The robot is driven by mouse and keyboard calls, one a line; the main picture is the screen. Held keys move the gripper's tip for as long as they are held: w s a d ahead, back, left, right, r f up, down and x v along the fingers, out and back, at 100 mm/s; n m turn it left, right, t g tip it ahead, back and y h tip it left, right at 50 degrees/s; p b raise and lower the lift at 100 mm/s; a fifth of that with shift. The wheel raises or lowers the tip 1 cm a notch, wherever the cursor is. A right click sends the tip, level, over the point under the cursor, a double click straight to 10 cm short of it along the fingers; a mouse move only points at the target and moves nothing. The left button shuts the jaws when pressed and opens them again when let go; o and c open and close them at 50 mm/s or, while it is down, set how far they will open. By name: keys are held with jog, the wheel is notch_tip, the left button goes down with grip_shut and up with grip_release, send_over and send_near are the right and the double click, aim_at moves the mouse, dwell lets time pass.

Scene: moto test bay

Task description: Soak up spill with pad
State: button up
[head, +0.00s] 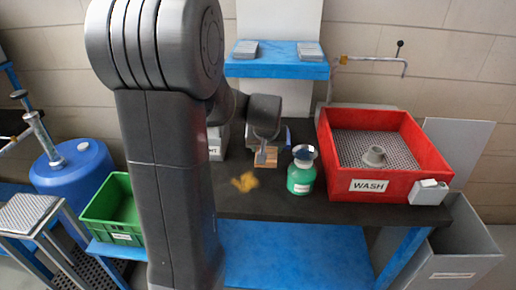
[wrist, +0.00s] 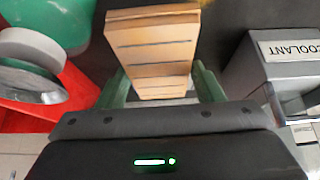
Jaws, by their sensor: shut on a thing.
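My gripper (wrist: 162,88) has green fingers, one on each side of a tan, layered block with dark lines, the pad (wrist: 152,48). It is shut on the pad. In the head view the pad (head: 268,161) shows below my gripper (head: 264,150), over the back of the dark bench. I cannot tell whether the pad touches the bench top. The spill (head: 245,182) is a yellow-brown patch on the bench, to the left of and nearer than the pad. The pad is apart from it in the picture. The spill is not recognisable in the wrist view.
A green bottle (head: 301,172) stands on the bench (head: 270,208) right of the pad. A red WASH tray (head: 409,189) is farther right. A grey COOLANT container (wrist: 285,66) is close by in the wrist view. A green crate (head: 113,225) stands left. A blue shelf (head: 277,70) hangs behind.

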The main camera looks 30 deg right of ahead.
jog(key=d, duration=0.5)
jog(key=shift+d, duration=0.3)
